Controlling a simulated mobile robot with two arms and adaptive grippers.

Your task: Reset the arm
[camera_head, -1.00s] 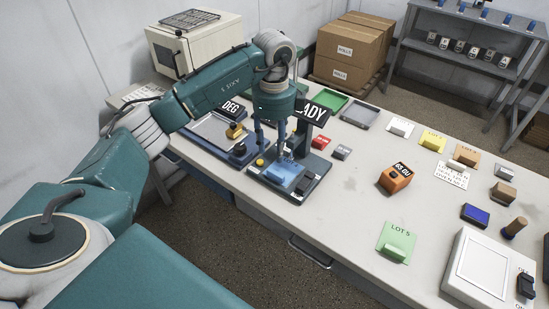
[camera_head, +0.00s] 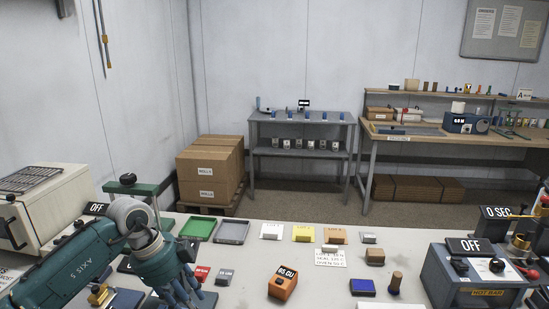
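My teal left arm comes in from the lower left, with its wrist bent over the left part of the near table. The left gripper (camera_head: 182,290) points down at the bottom edge of the picture, and its blue-grey fingers are partly cut off there. I cannot tell whether they are open or shut, or whether anything is between them. My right gripper is not in view.
The grey-white table (camera_head: 335,285) holds an orange box (camera_head: 283,282), a green tray (camera_head: 198,228), a grey tray (camera_head: 232,232) and several cards. A blue-grey machine marked OFF (camera_head: 470,280) stands at right, a cream oven (camera_head: 45,205) at left. Cardboard boxes (camera_head: 210,170) stand behind.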

